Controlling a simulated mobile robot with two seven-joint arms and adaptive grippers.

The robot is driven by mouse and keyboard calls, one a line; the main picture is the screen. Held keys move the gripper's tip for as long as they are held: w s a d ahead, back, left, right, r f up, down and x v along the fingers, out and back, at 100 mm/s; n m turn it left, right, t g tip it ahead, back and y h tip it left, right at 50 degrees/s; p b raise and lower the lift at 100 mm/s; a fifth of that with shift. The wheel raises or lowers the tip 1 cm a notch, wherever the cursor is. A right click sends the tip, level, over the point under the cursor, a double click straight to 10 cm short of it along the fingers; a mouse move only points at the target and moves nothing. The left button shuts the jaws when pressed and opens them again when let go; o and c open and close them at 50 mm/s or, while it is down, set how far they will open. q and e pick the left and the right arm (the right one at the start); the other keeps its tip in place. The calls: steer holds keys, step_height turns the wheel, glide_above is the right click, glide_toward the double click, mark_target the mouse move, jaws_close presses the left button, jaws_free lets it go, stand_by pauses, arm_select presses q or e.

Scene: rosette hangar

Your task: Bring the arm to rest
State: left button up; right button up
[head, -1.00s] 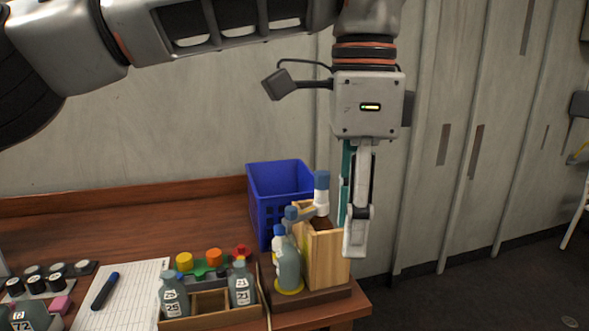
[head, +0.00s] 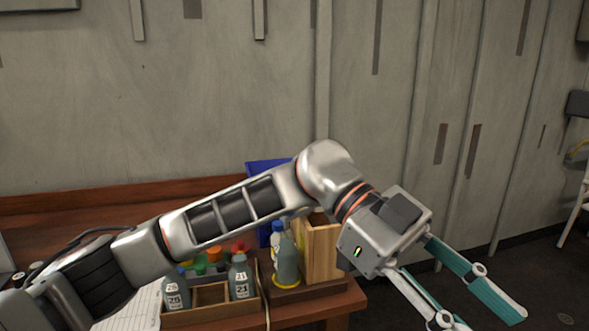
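My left arm comes in from the left, low across the table. Its gripper (head: 484,318) is at the lower right, past the table's right end. Its two fingers are spread wide apart with nothing visible between them, and one fingertip is near the bottom edge of the picture. The arm covers part of the table and the things on it. My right gripper is not in view.
Under the arm stand a wooden box (head: 322,250), a grey bottle (head: 287,262), a wooden caddy (head: 211,297) with numbered bottles and a partly hidden blue crate (head: 266,172).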

arm_select(q)
steer(key=w+a+r+n+t+h, duration=0.1)
steer(key=w+a+n+t+h, duration=0.15)
steer(key=w+h, duration=0.45)
steer(key=w+a+r+n+t+h, duration=0.1)
steer(key=w+n+t+h, duration=0.25)
steer(key=h, duration=0.45)
steer(key=w+a+f+n+t+y, duration=0.4)
steer(key=w+a+f+n+t, duration=0.2)
steer(key=f+n+t, duration=0.3)
steer(key=w+a+f+n+t+y, duration=0.3)
steer(key=w+a+f+n+t, duration=0.35)
steer(key=t, duration=0.55)
steer(key=s+a+f+n+g+y, duration=0.1)
steer(key=s+a+f+n+y, duration=0.15)
steer(key=a+f+y, duration=0.7)
steer(key=s+a+f+n+y, duration=0.15)
steer(key=s+a+f, duration=0.25)
steer(key=f, duration=1.2)
steer(key=s+a+f+g+y, duration=0.3)
steer(key=s+a+f+g, duration=0.2)
steer(key=s+a+f, duration=0.5)
steer(key=s+f+p, duration=0.1)
steer(key=s+f, duration=0.3)
steer(key=s, duration=0.1)
steer(key=shift+s+f+g+y, duration=0.2)
steer(key=shift+f+g+y, duration=0.1)
steer(key=shift+f, duration=0.05)
